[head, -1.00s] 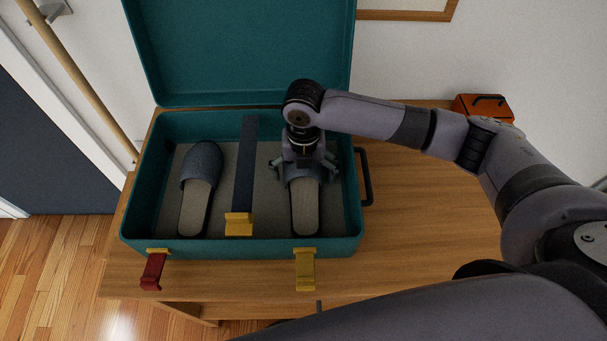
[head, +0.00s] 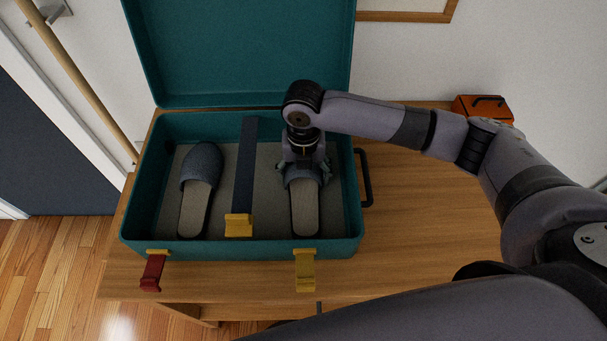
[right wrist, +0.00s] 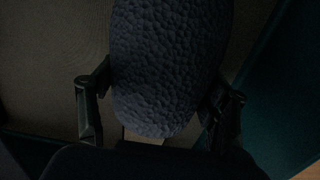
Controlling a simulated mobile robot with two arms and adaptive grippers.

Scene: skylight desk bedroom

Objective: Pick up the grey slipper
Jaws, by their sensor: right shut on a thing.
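Two grey slippers lie in an open teal suitcase (head: 137,215). One grey slipper (head: 201,165) lies in the left half, clear of my gripper. The other grey slipper (head: 304,205) lies in the right half, toe toward the back. My right gripper (head: 304,170) is above its toe part, pointing down, with its fingers shut on the two sides. In the right wrist view the textured upper (right wrist: 168,65) of this slipper sits between the two fingers. The slipper appears to rest on the suitcase floor. My left gripper is not in view.
A dark strap (head: 245,165) with a yellow end divides the suitcase. Its lid (head: 240,50) stands open at the back. A red latch (head: 152,270) and a yellow latch (head: 305,270) hang at the front. An orange box (head: 482,108) stands at the back right of the wooden desk (head: 430,215).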

